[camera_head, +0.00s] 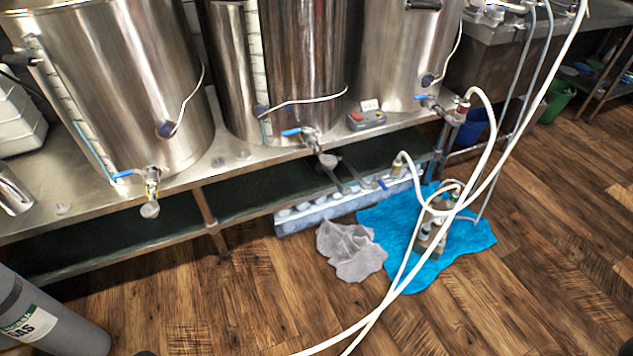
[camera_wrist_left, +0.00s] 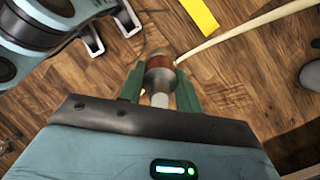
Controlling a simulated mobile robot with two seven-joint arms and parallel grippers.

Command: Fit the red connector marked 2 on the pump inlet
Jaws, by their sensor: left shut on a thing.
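In the left wrist view my left gripper (camera_wrist_left: 160,88) has its green fingers shut on a metal connector with a red band (camera_wrist_left: 160,63). A cream hose (camera_wrist_left: 235,32) runs from beside the connector to the upper right; no number is readable on it. A second gripper, apparently my right (camera_wrist_left: 108,32), shows at the upper left with its pale fingers apart and nothing between them. In the head view the pump (camera_head: 430,238) seems to stand on a blue cloth (camera_head: 478,240) on the floor, partly hidden by hoses. Its inlet cannot be made out. No gripper shows there.
Steel kettles (camera_head: 300,60) with blue-handled valves stand on a steel bench (camera_head: 240,160). Cream hoses (camera_head: 402,275) cross in front of the pump. A grey cloth (camera_head: 350,250) lies left of the blue one. A gas cylinder (camera_head: 45,320) stands at lower left. The floor in front is mostly clear.

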